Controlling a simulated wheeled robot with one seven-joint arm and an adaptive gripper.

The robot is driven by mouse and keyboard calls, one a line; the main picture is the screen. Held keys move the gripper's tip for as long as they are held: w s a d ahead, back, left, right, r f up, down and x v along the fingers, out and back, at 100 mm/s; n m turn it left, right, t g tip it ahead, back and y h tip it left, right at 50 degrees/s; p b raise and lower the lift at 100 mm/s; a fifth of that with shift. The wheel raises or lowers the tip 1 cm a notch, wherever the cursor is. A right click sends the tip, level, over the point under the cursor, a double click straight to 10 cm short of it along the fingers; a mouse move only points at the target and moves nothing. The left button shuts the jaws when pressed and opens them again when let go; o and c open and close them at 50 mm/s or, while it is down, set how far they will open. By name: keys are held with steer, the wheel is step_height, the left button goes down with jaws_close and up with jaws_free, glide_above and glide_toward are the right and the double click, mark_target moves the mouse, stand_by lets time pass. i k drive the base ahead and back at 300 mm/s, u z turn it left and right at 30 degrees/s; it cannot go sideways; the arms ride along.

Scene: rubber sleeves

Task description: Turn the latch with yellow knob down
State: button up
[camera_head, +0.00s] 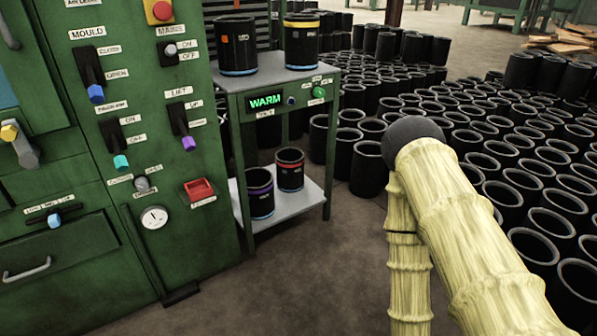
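The latch (25,152) is a grey lever on the green machine's front at the far left. Its yellow knob (9,132) is at the upper left end, close to the picture's edge, and the lever slants down to the right from it. My arm, in a ribbed pale-yellow cover with a dark rounded joint, reaches in from the lower right, well apart from the latch. My gripper does not show, so its fingers and anything in them are hidden.
The green machine panel carries levers with blue (96,93), teal (121,162) and purple (188,143) knobs. A drawer handle (27,270) is below. A green cart (229,85) holds black sleeves. Many sleeves crowd the floor at right; the floor in front (290,290) is clear.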

mark_target(29, 154)
steer(key=u, duration=1.35)
